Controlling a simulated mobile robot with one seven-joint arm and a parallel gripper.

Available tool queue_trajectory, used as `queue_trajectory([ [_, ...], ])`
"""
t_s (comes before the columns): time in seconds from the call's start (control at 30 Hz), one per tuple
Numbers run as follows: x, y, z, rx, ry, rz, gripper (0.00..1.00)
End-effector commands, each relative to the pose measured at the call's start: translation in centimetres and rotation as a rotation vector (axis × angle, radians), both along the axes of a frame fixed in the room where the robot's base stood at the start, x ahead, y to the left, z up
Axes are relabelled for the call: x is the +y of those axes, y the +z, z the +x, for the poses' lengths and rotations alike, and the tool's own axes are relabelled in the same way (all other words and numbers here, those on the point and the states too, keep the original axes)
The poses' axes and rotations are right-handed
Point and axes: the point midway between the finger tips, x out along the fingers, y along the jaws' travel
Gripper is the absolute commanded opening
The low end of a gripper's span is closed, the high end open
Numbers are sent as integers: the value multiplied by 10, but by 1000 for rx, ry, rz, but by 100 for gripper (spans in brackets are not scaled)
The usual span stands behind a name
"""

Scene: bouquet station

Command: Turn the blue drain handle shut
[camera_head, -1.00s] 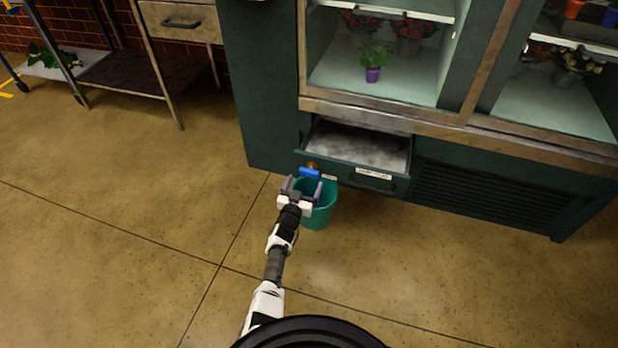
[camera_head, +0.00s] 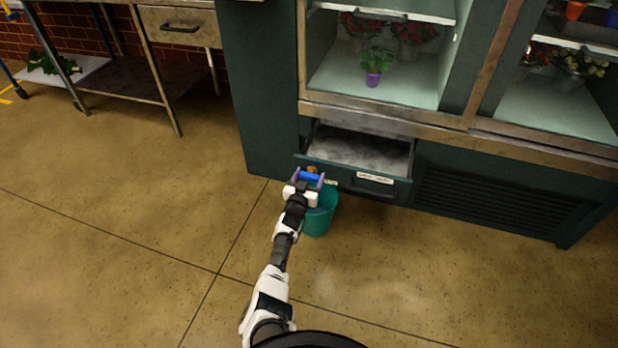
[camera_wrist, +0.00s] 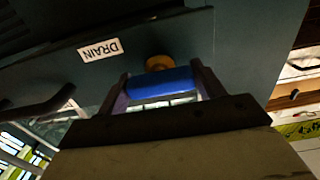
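The blue drain handle (camera_head: 310,176) sits on a brass fitting (camera_head: 312,169) at the front of the green cabinet, near the left end of the open drawer. In the wrist view the blue handle (camera_wrist: 160,83) lies crosswise between my two fingers, with the brass fitting (camera_wrist: 159,62) behind it and a "DRAIN" label (camera_wrist: 100,49) to its left. My gripper (camera_head: 308,178) reaches the handle, one finger at each end of it. In the wrist view the fingers (camera_wrist: 160,88) stand apart by about the handle's length. I cannot tell whether they press on it.
A teal bucket (camera_head: 320,216) stands on the floor below the handle, partly hidden by my arm. A drawer (camera_head: 352,150) is pulled open just above. The floor to the left is clear.

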Motion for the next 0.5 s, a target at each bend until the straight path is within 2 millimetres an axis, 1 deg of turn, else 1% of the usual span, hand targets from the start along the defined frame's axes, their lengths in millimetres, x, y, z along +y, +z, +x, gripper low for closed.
queue_trajectory([
  [0.03,0,0,0,0,0,0,61],
  [0.17,0,0,0,0,0,0,44],
  [0.2,0,0,0,0,0,0,43],
  [0.5,0,-1,0,-14,0,44,43],
])
